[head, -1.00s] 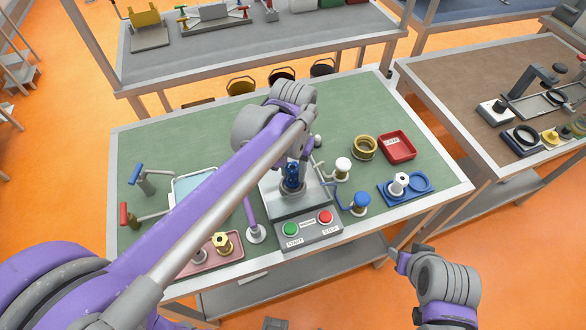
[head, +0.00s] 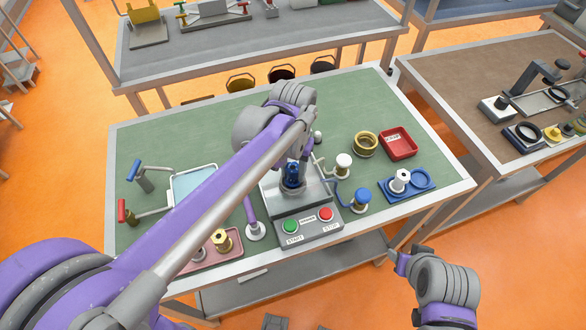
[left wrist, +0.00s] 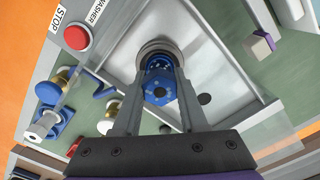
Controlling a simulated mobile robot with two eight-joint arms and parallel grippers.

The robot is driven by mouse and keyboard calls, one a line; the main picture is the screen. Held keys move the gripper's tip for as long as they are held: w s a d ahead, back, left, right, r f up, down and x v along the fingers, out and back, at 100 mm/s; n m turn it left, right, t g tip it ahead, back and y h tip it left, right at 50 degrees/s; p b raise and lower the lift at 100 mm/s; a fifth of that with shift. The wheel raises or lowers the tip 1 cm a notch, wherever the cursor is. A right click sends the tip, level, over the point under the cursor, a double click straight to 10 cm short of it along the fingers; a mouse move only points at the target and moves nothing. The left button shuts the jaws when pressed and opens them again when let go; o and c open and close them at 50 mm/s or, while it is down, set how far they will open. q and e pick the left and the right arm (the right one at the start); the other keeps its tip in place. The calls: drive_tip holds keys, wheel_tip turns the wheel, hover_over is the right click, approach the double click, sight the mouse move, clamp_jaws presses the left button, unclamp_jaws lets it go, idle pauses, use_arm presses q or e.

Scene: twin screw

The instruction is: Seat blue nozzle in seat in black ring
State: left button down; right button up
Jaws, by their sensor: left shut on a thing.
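The blue nozzle (head: 292,172) stands upright at the grey machine (head: 285,205) in the middle of the green table. It also shows in the left wrist view (left wrist: 159,88). My left gripper (left wrist: 157,70) is shut on the nozzle, a finger on each side. A round ring seat (head: 293,188) lies at the nozzle's lower end; it looks dark grey rather than black, and also shows in the left wrist view (left wrist: 156,46). The nozzle's lower end is hidden, so I cannot tell how deep it sits.
A green START button (head: 290,226) and red STOP button (head: 326,214) are on the machine's front. A white-topped post (head: 343,161) and a blue-topped post (head: 361,200) stand close on the right. A red tray (head: 398,145) and brass ring (head: 365,144) lie farther right.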

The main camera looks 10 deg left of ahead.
use_arm(q)
unclamp_jaws()
idle(0.6)
drive_tip(key=shift+r, duration=0.1)
drive_tip(key=shift+r+p, duration=1.7)
drive_tip(key=shift+r, duration=1.8)
use_arm(e)
drive_tip(key=shift+t, duration=0.3)
drive_tip(key=r, duration=0.1)
drive_tip(key=w+r, duration=0.1)
drive_tip(key=r, duration=0.1)
drive_tip(key=w+r, duration=0.1)
drive_tip(key=r, duration=0.1)
drive_tip(key=shift+w, duration=0.25)
drive_tip(key=shift+s, duration=0.1)
